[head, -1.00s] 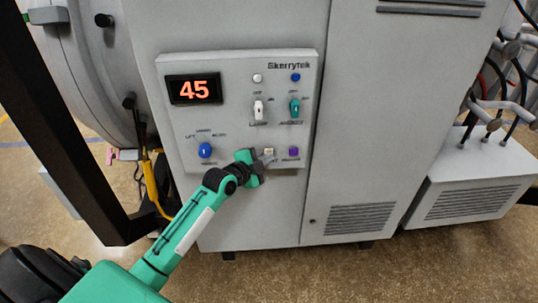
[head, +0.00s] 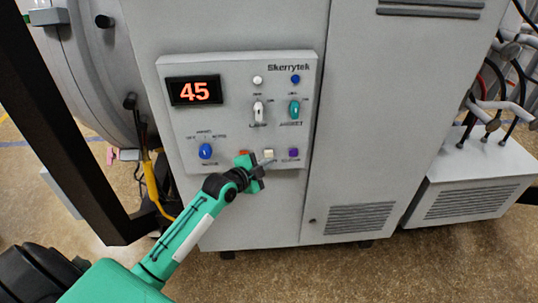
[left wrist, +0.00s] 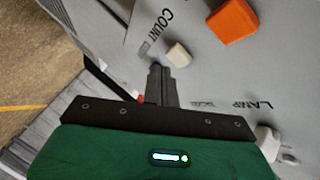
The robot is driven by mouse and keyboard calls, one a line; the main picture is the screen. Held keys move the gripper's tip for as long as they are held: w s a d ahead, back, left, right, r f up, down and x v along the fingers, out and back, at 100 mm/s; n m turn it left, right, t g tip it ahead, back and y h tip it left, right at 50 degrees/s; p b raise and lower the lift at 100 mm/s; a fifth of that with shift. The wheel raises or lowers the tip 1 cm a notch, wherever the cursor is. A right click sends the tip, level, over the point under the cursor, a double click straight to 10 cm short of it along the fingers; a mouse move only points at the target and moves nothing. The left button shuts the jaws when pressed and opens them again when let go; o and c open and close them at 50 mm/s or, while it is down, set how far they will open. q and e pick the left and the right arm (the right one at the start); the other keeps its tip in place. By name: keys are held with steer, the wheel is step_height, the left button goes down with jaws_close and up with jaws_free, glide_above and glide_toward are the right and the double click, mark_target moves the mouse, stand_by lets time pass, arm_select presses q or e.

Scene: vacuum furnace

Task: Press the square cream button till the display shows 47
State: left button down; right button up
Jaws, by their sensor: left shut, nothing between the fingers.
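The square cream button (head: 268,153) sits in the bottom row of the control panel, between an orange button (head: 243,154) and a purple one (head: 293,153). The display (head: 194,91) reads 45 in red digits. My left gripper (head: 266,163) is shut and empty, its fingertips just below the cream button in the head view. In the left wrist view, the fingertips (left wrist: 158,75) point at the panel beside the cream button (left wrist: 179,55), near the word COUNT. They look apart from the button. My right gripper is not in view.
The panel also carries a blue knob (head: 205,151), a white switch (head: 258,109), a teal switch (head: 294,109) and two small round buttons or lamps above them. A dark slanted post (head: 62,125) stands at the left. The floor in front of the cabinet is clear.

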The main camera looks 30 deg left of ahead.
arm_select(q)
steer(key=s+d, duration=0.1)
steer(key=s+p, duration=0.1)
steer(key=s, duration=0.1)
steer(key=s+d+p, duration=0.1)
steer(key=shift+s+d, duration=0.15)
steer(key=shift+d, duration=0.15)
stand_by(0.6)
